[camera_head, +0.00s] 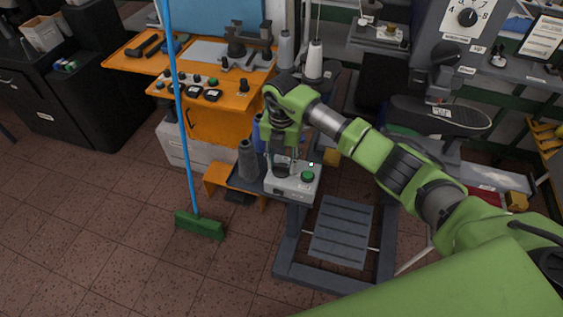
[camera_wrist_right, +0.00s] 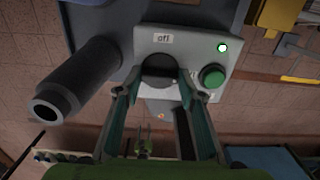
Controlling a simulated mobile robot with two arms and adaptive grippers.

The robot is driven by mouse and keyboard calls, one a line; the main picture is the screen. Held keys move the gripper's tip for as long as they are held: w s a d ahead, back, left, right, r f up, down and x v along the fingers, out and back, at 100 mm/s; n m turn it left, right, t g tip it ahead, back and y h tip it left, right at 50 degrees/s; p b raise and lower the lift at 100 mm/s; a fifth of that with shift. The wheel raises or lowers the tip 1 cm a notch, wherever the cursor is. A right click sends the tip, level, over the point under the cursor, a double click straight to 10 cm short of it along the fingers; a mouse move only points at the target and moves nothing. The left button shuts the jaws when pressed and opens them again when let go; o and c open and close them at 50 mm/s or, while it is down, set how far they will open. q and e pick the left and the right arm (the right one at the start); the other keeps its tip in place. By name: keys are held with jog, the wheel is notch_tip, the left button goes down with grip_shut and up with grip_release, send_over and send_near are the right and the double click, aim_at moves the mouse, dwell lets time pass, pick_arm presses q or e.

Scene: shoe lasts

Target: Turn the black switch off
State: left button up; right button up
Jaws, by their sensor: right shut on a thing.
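The black switch (camera_wrist_right: 158,68) is a dark round knob on a light grey control box (camera_wrist_right: 190,42), below a label reading "off" in the right wrist view. My right gripper (camera_wrist_right: 157,86) has its two fingers on either side of the knob and is shut on it. In the head view my right gripper (camera_head: 283,166) reaches down onto the control box (camera_head: 283,188) and hides most of the switch. A green button (camera_wrist_right: 212,77) and a lit indicator (camera_wrist_right: 222,48) sit to the right of the knob. My left gripper is out of view.
A grey cone (camera_head: 247,160) stands close to the left of the box. An orange workbench (camera_head: 225,115) with tools is behind it. A green broom (camera_head: 199,225) stands at left. A slatted platform (camera_head: 342,232) lies below right. The tiled floor in front is clear.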

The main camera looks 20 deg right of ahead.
jog(key=shift+w+f+n+b, duration=0.1)
jog(key=shift+f+n+b, duration=0.05)
jog(key=shift+n+b, duration=1)
jog(key=n+b, duration=1.1)
jog(key=shift+n, duration=0.35)
jog(key=shift+r+n+b, duration=0.2)
jog(key=shift+n+b, duration=1)
jog(key=shift+n, duration=0.6)
jog(key=o, duration=1.1)
